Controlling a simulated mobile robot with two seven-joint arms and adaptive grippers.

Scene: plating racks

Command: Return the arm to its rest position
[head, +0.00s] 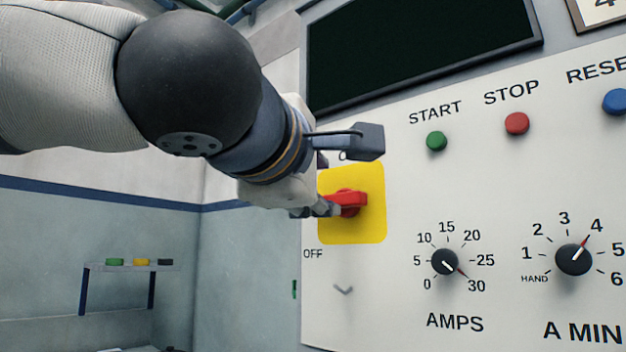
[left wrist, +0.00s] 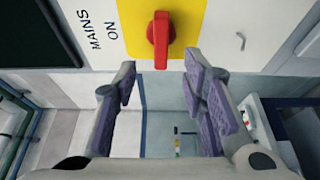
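My left arm comes in from the left in the head view, and my left gripper (head: 322,208) is at the left edge of the yellow plate. In the left wrist view the left gripper (left wrist: 160,75) has its two fingers wide apart with nothing between the pads. The red switch handle (head: 348,203) lies roughly level on the yellow plate (head: 370,230). It also shows in the left wrist view (left wrist: 160,38), just beyond the fingertips and apart from both fingers. The gripper partly hides its left end in the head view. My right gripper is not in view.
The white control panel (head: 400,310) fills the right, with green (head: 437,141), red (head: 517,123) and blue (head: 615,101) buttons, an amps knob (head: 445,262) and a timer knob (head: 573,259). A dark screen (head: 420,45) is above. A low shelf (head: 130,267) stands farther back left.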

